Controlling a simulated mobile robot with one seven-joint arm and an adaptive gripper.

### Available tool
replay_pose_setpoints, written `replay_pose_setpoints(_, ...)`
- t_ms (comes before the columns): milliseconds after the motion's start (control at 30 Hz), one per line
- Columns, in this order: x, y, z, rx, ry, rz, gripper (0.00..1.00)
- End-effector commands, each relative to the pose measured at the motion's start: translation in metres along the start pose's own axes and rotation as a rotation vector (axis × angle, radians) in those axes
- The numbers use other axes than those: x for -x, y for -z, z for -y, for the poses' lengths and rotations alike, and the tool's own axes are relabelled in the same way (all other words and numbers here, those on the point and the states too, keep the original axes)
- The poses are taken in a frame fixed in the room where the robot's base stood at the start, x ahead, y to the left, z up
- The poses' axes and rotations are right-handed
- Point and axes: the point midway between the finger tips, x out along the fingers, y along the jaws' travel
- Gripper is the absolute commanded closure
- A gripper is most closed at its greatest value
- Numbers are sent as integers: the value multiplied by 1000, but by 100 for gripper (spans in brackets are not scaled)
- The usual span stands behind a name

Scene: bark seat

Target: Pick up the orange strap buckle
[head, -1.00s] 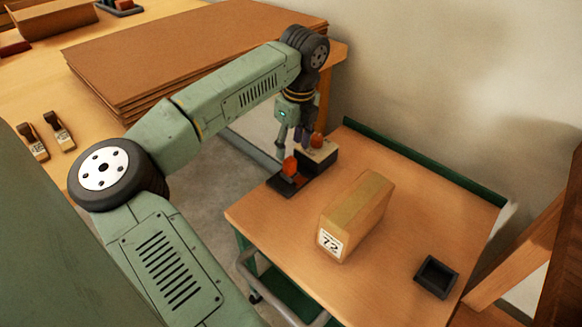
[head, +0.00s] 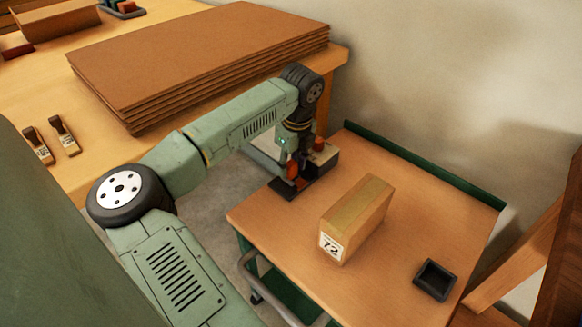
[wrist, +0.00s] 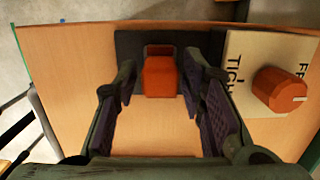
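The orange strap buckle (wrist: 160,76) stands on a dark base (wrist: 130,48) near the cart's left corner. It also shows partly behind my fingers in the head view (head: 292,170). My gripper (wrist: 160,84) is open and lowered over it, one finger on each side. In the wrist view the buckle lies between the fingertips, with a gap visible on both sides. Its lower part is hard to see in the head view.
Right beside the buckle is a block with a printed pale top (wrist: 242,75) and an orange knob (wrist: 281,91). A cardboard box (head: 355,220) marked 72 stands mid-cart. A small dark tray (head: 436,279) lies at right. Stacked cardboard sheets (head: 200,60) lie on the table behind.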

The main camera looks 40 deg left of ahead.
Motion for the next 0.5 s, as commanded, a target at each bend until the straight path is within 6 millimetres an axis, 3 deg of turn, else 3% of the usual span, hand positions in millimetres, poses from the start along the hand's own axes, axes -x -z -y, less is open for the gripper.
replay_pose_setpoints(500, 0, 0, 0, 0, 0, 0, 100)
